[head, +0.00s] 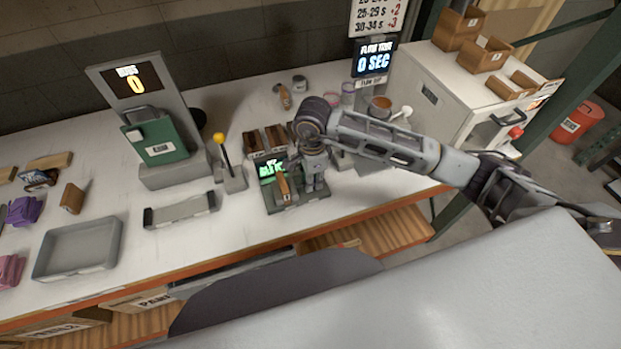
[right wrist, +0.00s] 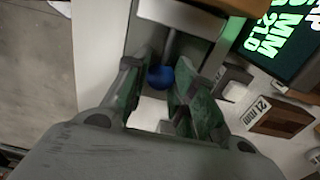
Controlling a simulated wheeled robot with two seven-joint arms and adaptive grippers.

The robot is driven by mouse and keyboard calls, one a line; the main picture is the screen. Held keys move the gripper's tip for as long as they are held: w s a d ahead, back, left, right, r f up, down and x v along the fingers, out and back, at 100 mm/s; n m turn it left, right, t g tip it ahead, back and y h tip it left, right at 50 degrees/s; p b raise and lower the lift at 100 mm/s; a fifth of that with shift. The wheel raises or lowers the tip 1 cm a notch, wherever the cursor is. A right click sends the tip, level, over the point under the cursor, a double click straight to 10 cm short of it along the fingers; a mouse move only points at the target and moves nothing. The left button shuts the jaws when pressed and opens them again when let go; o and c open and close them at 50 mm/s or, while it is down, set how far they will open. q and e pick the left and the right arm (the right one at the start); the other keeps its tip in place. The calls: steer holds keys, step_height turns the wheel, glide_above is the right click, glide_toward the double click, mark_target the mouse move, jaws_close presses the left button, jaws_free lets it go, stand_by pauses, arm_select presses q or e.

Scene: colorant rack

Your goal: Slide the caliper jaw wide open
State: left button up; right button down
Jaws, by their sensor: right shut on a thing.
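The caliper device (head: 300,201) is a dark base with a green-lit display (head: 271,171) on the workbench. A brown block (head: 283,184) sits at it, in front of the display. My right gripper (head: 314,182) points down over the right side of the device. In the right wrist view, my right gripper (right wrist: 160,88) is shut on a blue ball knob (right wrist: 160,77). The knob is on a rod (right wrist: 170,46) that runs to a grey block (right wrist: 178,14), which looks like the sliding jaw. The display also shows in the right wrist view (right wrist: 275,40). My left gripper is out of view.
Brown blocks (head: 265,139) stand right behind the device, and a labelled one (right wrist: 275,117) is close to my right fingers. A yellow-knobbed lever (head: 223,155) stands to the left. A grey tray (head: 78,249) is at the front left. Cups (head: 380,106) stand behind my right arm.

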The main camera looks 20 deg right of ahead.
steer(key=shift+w+d+b, duration=0.1)
steer(key=shift+d+b, duration=0.6)
steer(key=shift+d, duration=1)
steer(key=c, duration=1.1)
jaws_free()
steer(key=shift+d, duration=0.2)
steer(key=shift+a+r, duration=0.15)
step_height(320, 180, up, 12)
steer(key=shift+f, duration=0.1)
steer(key=shift+f, duration=0.1)
